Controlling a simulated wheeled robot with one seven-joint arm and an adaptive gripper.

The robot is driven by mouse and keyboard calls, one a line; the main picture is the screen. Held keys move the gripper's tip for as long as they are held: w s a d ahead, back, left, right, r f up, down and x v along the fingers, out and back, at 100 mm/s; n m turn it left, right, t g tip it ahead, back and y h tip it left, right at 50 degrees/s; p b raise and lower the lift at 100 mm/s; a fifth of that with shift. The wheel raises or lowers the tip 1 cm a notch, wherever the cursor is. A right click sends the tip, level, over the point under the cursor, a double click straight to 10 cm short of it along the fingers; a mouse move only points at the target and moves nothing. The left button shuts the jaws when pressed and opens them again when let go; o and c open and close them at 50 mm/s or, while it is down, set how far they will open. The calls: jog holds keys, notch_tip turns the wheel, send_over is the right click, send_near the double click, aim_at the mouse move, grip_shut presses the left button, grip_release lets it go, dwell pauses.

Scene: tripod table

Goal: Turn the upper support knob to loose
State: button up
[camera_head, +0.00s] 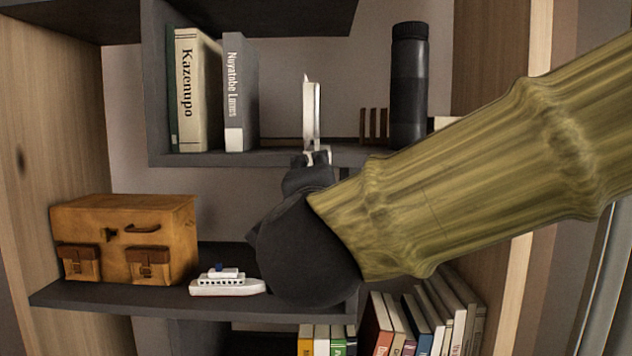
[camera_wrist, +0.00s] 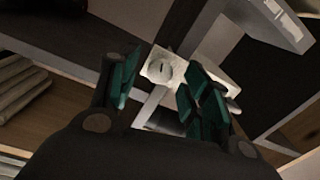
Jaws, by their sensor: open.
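A pale metal plate with a small round knob (camera_wrist: 163,70) shows in the wrist view, just ahead of my gripper (camera_wrist: 160,88). The knob has a dark slot or ridge on its face. My gripper is open, with a teal-padded finger on each side of the knob. No contact is visible, and I cannot tell the remaining depth. In the head view, my black gripper (camera_head: 312,162) is at the front edge of the upper shelf, below a white upright part (camera_head: 311,110). The knob itself is hidden or too small to tell there.
The upper shelf (camera_head: 215,158) holds books (camera_head: 195,90) and a black bottle (camera_head: 409,85). On the lower shelf (camera_head: 130,299) are a brown case (camera_head: 122,235) and a white toy ship (camera_head: 226,283). More books (camera_head: 430,320) stand below. Shelf edges are close around my gripper.

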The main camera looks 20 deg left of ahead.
jog(key=v, duration=1)
jog(key=shift+s+d, duration=0.15)
jog(key=shift+s, duration=0.2)
